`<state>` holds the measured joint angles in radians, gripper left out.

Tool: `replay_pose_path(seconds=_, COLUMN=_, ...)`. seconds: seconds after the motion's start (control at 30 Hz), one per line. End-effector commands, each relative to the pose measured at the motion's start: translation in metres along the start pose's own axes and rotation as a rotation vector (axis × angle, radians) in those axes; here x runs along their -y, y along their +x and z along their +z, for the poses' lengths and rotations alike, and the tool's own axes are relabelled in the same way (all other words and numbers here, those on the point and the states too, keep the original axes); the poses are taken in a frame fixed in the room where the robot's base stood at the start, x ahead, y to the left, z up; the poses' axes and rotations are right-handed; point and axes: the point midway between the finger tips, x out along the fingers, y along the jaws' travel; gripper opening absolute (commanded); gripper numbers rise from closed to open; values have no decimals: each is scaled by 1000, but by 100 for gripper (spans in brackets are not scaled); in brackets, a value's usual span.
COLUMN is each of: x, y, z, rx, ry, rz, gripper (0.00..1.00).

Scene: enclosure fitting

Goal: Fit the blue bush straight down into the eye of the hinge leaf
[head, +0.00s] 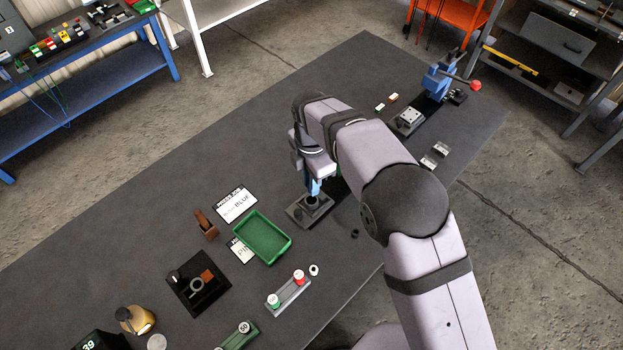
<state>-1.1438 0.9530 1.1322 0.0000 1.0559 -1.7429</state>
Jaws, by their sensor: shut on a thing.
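My gripper (314,186) points down near the middle of the table and is shut on the blue bush. Blue shows at its fingertips, but the bush's outline is too small to tell apart from the fingers. Directly below is a grey plate (298,212) with a dark round part (312,202) on it, which looks like the hinge leaf and its eye. The fingertips are at or just above this round part. I cannot tell whether the bush touches it or has entered the eye. My arm hides the area to the right.
A green tray (236,231) and a white card (236,205) lie left of the plate. A black fixture (179,291), a rack with red and green-capped items (289,294) and a small dark ring (354,233) are nearby. A blue press (437,82) stands at the far right end.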

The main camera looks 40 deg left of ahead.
Motion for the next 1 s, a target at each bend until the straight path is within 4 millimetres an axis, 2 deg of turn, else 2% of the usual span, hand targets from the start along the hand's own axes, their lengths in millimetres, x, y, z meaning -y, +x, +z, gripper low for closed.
replay_pose_path(seconds=0.1, x=0, y=13, z=0, rx=0, ry=0, rz=-2, gripper=0)
replay_pose_path(seconds=0.4, x=0, y=34, z=0, rx=0, ry=0, rz=-1, gripper=0)
replay_pose_path(seconds=1.0, x=0, y=40, z=0, rx=0, ry=0, rz=-1, gripper=0)
